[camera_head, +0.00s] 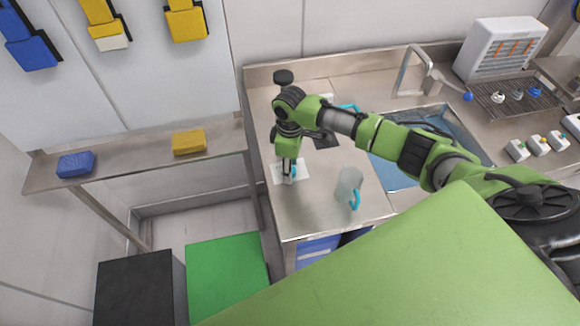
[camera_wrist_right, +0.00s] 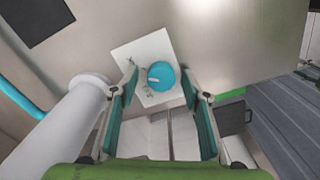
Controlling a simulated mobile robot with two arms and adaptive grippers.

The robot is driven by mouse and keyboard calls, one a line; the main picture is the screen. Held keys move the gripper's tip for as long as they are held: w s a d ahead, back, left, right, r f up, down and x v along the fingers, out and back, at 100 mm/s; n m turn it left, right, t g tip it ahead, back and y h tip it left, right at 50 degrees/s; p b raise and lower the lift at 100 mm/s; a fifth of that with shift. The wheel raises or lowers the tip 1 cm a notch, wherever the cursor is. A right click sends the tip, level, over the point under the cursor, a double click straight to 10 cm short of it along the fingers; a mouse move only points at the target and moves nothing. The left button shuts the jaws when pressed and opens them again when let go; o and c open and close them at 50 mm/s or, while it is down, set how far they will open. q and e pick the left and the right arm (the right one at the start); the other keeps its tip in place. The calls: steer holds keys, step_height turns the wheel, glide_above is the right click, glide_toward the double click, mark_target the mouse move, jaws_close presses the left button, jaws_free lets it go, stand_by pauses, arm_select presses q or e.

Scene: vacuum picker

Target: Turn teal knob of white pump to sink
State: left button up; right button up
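The teal knob (camera_wrist_right: 161,76) is a round dial with a pale mark. It sits on a white printed card or plate (camera_wrist_right: 128,53) on the steel counter. My right gripper (camera_wrist_right: 161,80) is open, one teal-padded finger on each side of the knob with gaps visible. In the head view my right gripper (camera_head: 289,176) points down over the white plate (camera_head: 277,173), with a bit of teal (camera_head: 293,172) showing at its tips. A white cylindrical part (camera_wrist_right: 75,112) lies left of the fingers; I cannot tell whether it belongs to the pump. My left gripper is out of view.
A translucent jug with a blue handle (camera_head: 348,184) stands on the counter right of the gripper. A sink (camera_head: 394,178) lies under my right arm, with a tap (camera_head: 412,62) behind it. A shelf (camera_head: 130,165) holds blue and yellow sponges at left.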

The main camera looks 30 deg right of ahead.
step_height(320, 180, up, 12)
stand_by(0.7)
stand_by(0.4)
